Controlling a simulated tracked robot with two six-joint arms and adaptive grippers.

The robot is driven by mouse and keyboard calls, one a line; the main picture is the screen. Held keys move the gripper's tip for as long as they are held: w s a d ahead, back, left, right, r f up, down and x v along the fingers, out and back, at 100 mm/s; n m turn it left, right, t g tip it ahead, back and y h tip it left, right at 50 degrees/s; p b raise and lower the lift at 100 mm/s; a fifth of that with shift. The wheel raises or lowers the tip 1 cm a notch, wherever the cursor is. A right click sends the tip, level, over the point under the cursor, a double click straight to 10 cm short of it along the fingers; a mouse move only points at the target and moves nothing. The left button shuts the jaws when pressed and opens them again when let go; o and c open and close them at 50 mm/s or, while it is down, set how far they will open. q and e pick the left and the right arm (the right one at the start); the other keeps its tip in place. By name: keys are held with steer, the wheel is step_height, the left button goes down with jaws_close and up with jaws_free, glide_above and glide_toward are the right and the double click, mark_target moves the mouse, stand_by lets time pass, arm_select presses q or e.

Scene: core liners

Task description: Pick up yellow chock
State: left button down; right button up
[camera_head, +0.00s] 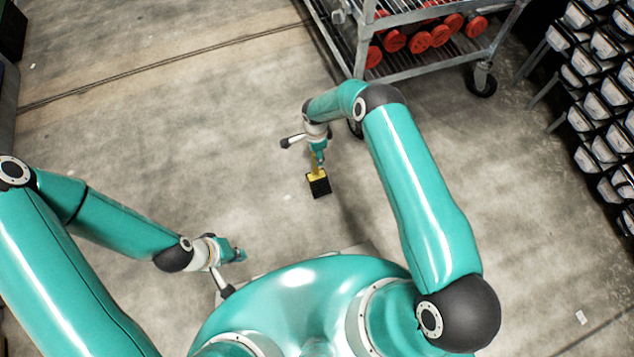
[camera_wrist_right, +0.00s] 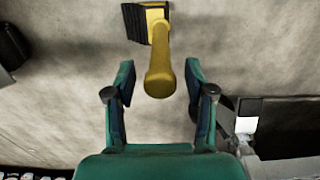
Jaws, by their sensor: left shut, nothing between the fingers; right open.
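The yellow chock (camera_head: 317,179) stands on the concrete floor, with a yellow handle and a black ribbed block. In the right wrist view its yellow handle (camera_wrist_right: 159,70) points toward the camera, and the black block (camera_wrist_right: 136,22) is at the top. My right gripper (camera_head: 320,160) is over the handle in the head view. In the right wrist view the right gripper (camera_wrist_right: 158,78) is open, with a finger on each side of the handle's end and gaps on both sides. My left gripper (camera_head: 238,255) is shut and empty, low at the left near my base.
A metal cart (camera_head: 400,70) on casters stands at the top, with several red-ended cylinders (camera_head: 420,42) on its shelf. A rack of grey-white bins (camera_head: 600,100) lines the right. The floor left of the chock is clear.

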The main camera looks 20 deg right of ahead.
step_height(320, 180, down, 2)
steer(key=shift+f, duration=0.15)
steer(key=shift+c, duration=0.3)
jaws_close()
